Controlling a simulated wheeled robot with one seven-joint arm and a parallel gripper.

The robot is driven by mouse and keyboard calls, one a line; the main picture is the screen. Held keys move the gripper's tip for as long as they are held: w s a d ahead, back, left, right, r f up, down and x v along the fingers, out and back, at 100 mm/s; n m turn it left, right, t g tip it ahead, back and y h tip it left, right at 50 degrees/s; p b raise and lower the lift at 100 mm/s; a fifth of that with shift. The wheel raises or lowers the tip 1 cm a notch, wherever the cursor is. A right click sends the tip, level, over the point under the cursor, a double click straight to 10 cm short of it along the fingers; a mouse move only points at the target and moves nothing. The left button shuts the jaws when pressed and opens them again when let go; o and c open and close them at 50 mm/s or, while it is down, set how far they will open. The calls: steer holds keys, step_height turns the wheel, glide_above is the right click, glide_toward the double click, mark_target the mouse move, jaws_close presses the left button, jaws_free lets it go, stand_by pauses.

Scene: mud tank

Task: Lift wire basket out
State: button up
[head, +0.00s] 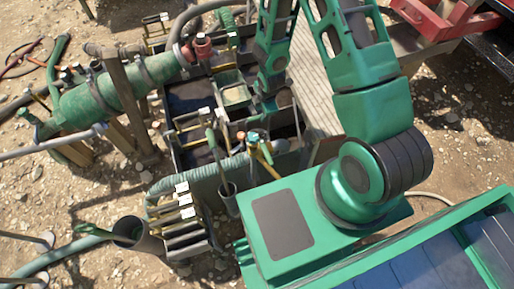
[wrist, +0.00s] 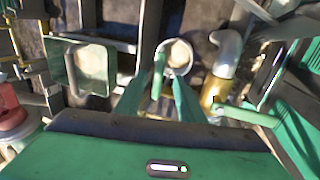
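In the wrist view, a round, pale-rimmed thing (wrist: 176,54) with a sandy-coloured inside lies just beyond my fingertips. It may be the wire basket, but no mesh can be made out. A narrow green upright piece (wrist: 158,74) stands at its left edge, between my fingers. My gripper (wrist: 160,92) has its two green fingers apart, with a gap between them, and points down into the tank. Whether a finger touches anything cannot be told. In the head view, my gripper's tips are hidden by my arm, over the tank (head: 168,140) with its several dark compartments.
A green box with tan contents (wrist: 88,68) sits left of my fingers. A grey pipe elbow with a brass fitting (wrist: 226,55) stands close on the right. Tank walls and bars surround my gripper. A large green pipe (head: 105,97) lies at the left; a red frame (head: 445,18) stands upper right.

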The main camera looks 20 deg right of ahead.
steer(key=x, duration=1)
steer(key=shift+w+a+f, duration=0.15)
steer(key=shift+w+a, duration=0.05)
steer(key=shift+a, duration=0.05)
steer(key=shift+f, duration=0.25)
stand_by(0.4)
jaws_close()
stand_by(1.5)
